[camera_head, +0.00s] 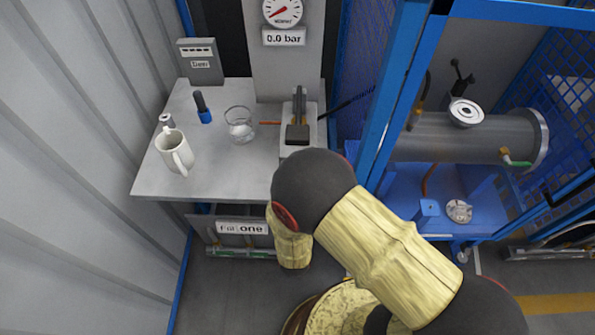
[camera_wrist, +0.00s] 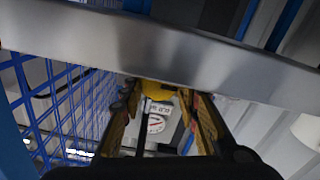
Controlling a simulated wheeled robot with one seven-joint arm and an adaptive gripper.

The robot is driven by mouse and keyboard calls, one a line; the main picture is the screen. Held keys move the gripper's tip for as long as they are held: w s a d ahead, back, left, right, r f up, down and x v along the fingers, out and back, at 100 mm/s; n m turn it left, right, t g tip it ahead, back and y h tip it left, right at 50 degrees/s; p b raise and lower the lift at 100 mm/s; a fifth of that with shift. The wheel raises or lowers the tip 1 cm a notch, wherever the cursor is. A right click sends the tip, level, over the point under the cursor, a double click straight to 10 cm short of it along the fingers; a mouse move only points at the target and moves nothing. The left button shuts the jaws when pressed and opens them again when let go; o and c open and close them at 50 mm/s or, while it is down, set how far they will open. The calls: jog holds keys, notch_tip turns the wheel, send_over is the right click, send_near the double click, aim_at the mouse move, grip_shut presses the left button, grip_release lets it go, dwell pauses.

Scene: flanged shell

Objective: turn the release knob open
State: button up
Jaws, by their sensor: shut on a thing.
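My gripper (camera_wrist: 165,100) shows in the wrist view with its two fingers on either side of a yellow part (camera_wrist: 163,91). The fingers are closed on this part, which I take to be the release knob; its shape is mostly hidden. In the head view my own arm covers the gripper and the knob. The pressure gauge (camera_head: 283,11) is at the top of the head view, above a sign (camera_head: 284,37) reading 0.0 bar. The gauge also shows upside down between the fingers in the wrist view (camera_wrist: 155,124).
A grey bench (camera_head: 220,178) holds a white mug (camera_head: 177,153), a glass beaker (camera_head: 239,125) and a small press-like device (camera_head: 297,133). A blue frame post (camera_head: 398,90) stands to its right. Beyond it lies a grey flanged cylinder (camera_head: 455,138) over a blue cart (camera_head: 475,205).

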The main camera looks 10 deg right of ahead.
jog(key=o, duration=1.2)
jog(key=shift+c, duration=0.2)
jog(key=s+a, duration=0.2)
jog(key=s, duration=0.9)
jog(key=shift+s+a, duration=0.15)
jog(key=shift+s, duration=0.25)
